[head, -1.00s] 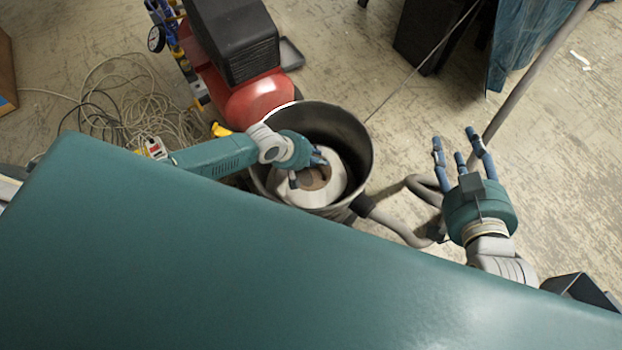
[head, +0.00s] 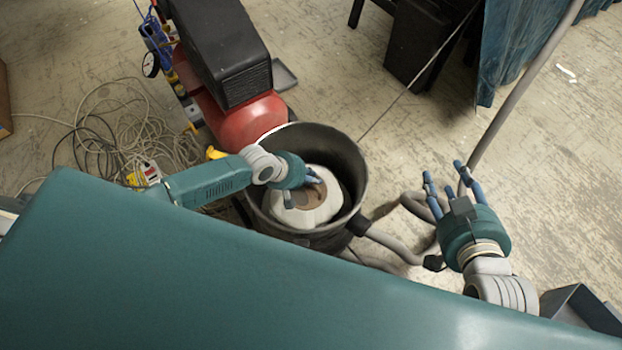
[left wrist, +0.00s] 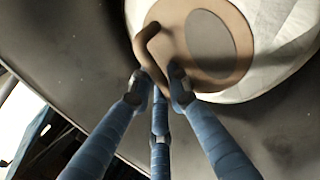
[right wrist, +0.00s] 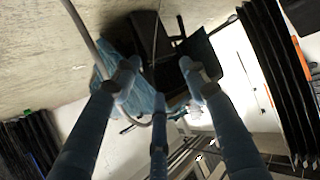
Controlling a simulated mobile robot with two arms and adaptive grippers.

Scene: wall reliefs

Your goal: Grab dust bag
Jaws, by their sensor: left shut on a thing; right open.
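The dust bag (head: 320,212) is white with a round tan collar and sits inside a dark round vacuum drum (head: 352,165). My left gripper (head: 303,192) reaches into the drum. In the left wrist view its blue fingers (left wrist: 158,82) are shut on a tan tab at the edge of the dust bag's collar (left wrist: 190,75). The collar has a grey oval centre. The lower part of the bag is hidden in the drum.
A red compressor (head: 245,118) with a black top stands behind the drum. Tangled cables (head: 110,140) lie on the floor at left. A grey hose (head: 395,248) runs from the drum toward my right gripper. Open floor (head: 540,170) lies at right.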

